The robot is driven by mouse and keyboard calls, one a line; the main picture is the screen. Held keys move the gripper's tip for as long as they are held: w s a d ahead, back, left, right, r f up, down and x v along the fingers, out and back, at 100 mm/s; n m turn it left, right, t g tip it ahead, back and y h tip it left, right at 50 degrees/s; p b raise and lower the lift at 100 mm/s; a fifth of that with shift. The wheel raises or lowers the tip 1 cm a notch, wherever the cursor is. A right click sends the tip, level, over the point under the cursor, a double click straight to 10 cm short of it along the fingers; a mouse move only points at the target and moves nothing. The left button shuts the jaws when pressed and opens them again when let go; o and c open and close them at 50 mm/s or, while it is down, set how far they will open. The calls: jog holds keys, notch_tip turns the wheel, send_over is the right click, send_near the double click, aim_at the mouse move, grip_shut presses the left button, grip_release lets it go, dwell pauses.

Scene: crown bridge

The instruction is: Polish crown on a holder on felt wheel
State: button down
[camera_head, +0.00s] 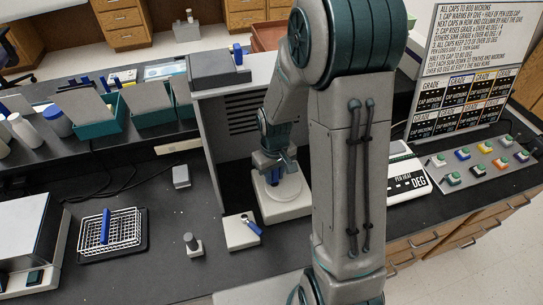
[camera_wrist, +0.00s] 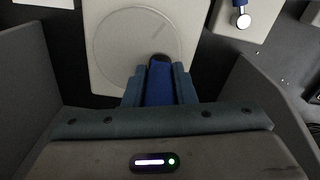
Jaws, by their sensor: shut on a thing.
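My gripper (camera_wrist: 159,90) is shut on a blue holder (camera_wrist: 159,82), which also shows in the head view (camera_head: 274,178). The holder's dark tip (camera_wrist: 160,58) lies over the lower right part of a pale round disc (camera_wrist: 125,40), probably the felt wheel. The disc is on a white square base (camera_head: 284,208) inside a grey-walled bay. I cannot tell whether the tip touches the disc. No crown can be made out at the tip. In the head view my arm hides part of the base.
Grey walls (camera_head: 205,150) stand close around my gripper. A wire basket (camera_head: 110,232) and a small post (camera_head: 192,244) stand left. A pen heat unit (camera_head: 406,184) is right.

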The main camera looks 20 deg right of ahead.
jog(key=shift+a+r+p, duration=0.2)
jog(key=shift+r+p, duration=0.05)
jog(key=shift+p, duration=0.2)
notch_tip(320, 180, up, 3)
jog(key=shift+d+f+p, duration=0.1)
jog(key=shift+d+p, duration=0.05)
jog(key=shift+p, duration=0.45)
jog(key=shift+r+p, duration=1.7)
jog(key=shift+r, duration=0.75)
